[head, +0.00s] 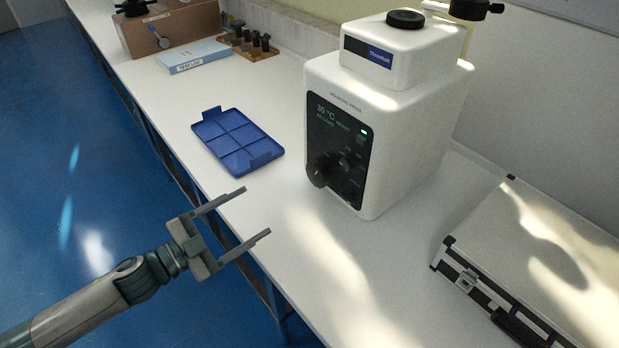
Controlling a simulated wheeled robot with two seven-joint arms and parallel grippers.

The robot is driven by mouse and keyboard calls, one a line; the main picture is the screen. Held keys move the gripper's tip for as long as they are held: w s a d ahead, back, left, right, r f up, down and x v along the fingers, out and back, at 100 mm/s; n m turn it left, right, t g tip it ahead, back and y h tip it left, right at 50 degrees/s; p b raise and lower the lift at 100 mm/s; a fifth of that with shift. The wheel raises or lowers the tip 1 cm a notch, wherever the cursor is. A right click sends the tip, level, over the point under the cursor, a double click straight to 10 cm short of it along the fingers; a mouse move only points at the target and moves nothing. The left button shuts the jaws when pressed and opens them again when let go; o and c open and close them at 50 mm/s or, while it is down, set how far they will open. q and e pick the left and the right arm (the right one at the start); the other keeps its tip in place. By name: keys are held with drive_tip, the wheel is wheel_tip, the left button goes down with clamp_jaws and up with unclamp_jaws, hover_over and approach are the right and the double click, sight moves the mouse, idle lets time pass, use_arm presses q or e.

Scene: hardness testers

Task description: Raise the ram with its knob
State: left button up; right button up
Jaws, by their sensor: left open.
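The white mounting press (420,130) stands on the bench at centre right. Its dark front panel (345,130) has a lit display with 30 °C, and a small green light. A black knob (319,172) sticks out low on the panel's left side. A black round cap (405,18) sits on top of the press. The ram itself does not show. My left gripper (257,211) is open and empty, over the bench's front edge, left of and nearer than the knob, apart from it. My right gripper does not show.
A blue divided tray (237,141) lies left of the press. A silver case (535,255) lies at the right. A blue test log (194,56), a rack of dark pieces (250,46) and a brown box (172,28) stand farther back. The bench before the press is clear.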

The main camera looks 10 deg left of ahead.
sight(313, 177)
use_arm(q)
drive_tip(key=shift+w+d, duration=0.2)
drive_tip(key=shift+w, duration=0.05)
drive_tip(key=shift+w+d+r, duration=0.1)
drive_tip(key=shift+w+d, duration=0.3)
drive_tip(key=shift+d, duration=0.05)
drive_tip(key=p+x, duration=0.3)
drive_tip(key=x, duration=1.2)
drive_tip(key=shift+w+d+p, duration=0.2)
drive_tip(key=shift+p, duration=0.15)
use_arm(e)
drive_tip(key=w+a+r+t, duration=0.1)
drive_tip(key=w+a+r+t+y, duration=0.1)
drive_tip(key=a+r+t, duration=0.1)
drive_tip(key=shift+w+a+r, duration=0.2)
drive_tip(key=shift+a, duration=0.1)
use_arm(q)
drive_tip(key=c, duration=1.1)
